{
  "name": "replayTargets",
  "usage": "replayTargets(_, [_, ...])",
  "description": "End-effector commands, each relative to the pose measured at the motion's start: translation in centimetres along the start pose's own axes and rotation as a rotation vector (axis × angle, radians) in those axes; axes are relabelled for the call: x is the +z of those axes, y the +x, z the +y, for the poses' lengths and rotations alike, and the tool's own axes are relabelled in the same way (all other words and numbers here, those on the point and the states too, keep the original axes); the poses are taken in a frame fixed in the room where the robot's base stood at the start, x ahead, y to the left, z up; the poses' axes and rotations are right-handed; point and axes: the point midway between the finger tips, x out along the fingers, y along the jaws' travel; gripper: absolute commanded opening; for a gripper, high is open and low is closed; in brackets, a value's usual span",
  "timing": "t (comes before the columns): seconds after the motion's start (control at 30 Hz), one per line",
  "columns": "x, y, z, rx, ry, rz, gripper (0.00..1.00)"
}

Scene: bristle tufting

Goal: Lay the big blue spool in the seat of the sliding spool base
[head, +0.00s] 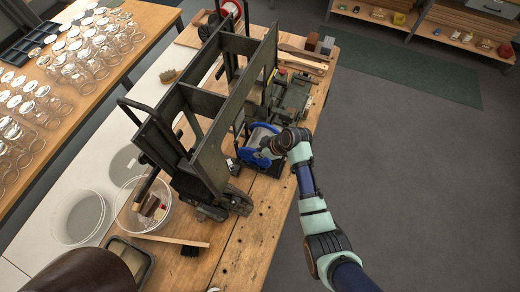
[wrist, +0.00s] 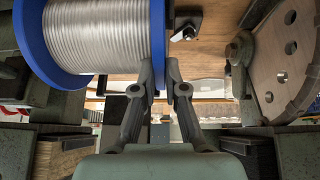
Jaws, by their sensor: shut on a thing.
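The big blue spool (head: 254,143), wound with silvery wire, is beside the dark green machine frame, on the machine's right side in the head view. In the wrist view the spool (wrist: 98,40) fills the upper left, with its axis lying sideways. My gripper (wrist: 161,72) has one finger on each side of the spool's right blue flange and is shut on it. In the head view my gripper (head: 273,146) reaches the spool from the right. The sliding base and its seat cannot be made out clearly; whether the spool touches a seat cannot be told.
The tall machine frame (head: 212,150) stands close on the left. A green machine part (head: 290,97) is just beyond the spool. A perforated disc (wrist: 285,60) is on the right in the wrist view. The wooden bench (head: 262,215) is clear in front.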

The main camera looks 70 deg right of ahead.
Motion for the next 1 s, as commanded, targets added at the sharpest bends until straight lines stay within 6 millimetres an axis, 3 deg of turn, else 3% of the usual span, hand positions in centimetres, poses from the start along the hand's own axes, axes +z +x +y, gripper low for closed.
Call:
replayTargets(0.2, [0.02,0.19,0.09,0.003,-0.002,0.003,0.0])
replayTargets(0.23, [0.0,0.15,0.09,0.003,-0.002,0.003,0.14])
replayTargets(0.4, [0.04,0.17,0.06,0.002,-0.001,0.002,0.4])
replayTargets(0.6, [0.1,0.2,0.02,0.001,0.0,0.001,0.4])
replayTargets(0.73, [0.24,0.31,-0.08,-0.002,0.001,-0.002,0.61])
replayTargets(1.0, [0.16,0.24,-0.03,0.0,0.0,0.0,0.61])
